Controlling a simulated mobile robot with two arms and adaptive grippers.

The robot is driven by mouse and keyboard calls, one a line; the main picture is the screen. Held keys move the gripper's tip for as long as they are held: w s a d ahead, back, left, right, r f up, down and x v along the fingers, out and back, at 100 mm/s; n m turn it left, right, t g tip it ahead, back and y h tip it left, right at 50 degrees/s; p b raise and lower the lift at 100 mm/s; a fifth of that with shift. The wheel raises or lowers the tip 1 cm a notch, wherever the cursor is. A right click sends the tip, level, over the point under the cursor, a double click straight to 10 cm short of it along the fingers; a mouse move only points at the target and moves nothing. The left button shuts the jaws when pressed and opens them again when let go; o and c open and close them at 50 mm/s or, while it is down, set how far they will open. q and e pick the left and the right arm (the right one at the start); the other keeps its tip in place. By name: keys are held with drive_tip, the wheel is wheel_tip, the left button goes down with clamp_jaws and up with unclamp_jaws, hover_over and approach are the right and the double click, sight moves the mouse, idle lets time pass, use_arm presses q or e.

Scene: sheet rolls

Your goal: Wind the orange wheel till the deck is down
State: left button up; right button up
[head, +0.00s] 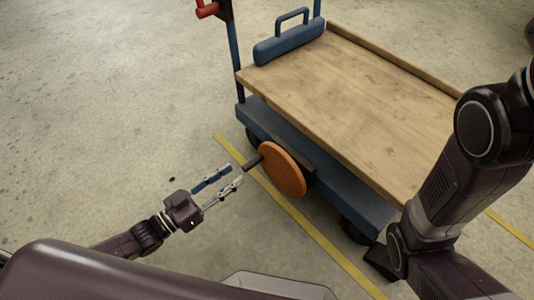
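The orange wheel (283,170) is a flat disc on the near side of a blue cart. Its dark crank handle (253,162) sticks out at the wheel's upper left. The wooden deck (355,92) of the cart is above the wheel, with a gap showing between it and the blue base frame (340,180). My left gripper (230,177) is open, its two fingers pointing at the handle from the left, a little short of it. Nothing shows between the fingers. My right arm stands at the right; its gripper is not clearly visible.
A red lever (208,10) is on the cart's upright post. Dark caster wheels (357,229) stand near a yellow floor line (313,233). Bare concrete floor is free at left.

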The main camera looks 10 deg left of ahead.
sight(248, 167)
use_arm(q)
drive_tip(key=w+d+b, duration=0.1)
drive_tip(key=w+d+f+b, duration=0.1)
drive_tip(key=w, duration=0.1)
drive_tip(key=w+d+b, duration=0.1)
drive_tip(key=b, duration=0.1)
drive_tip(key=shift+w+d+f, duration=0.25)
drive_tip(key=shift+w+f, duration=0.15)
drive_tip(key=shift+w+d+r, duration=0.1)
drive_tip(key=shift+w+d, duration=0.25)
drive_tip(key=shift+w, duration=0.1)
clamp_jaws()
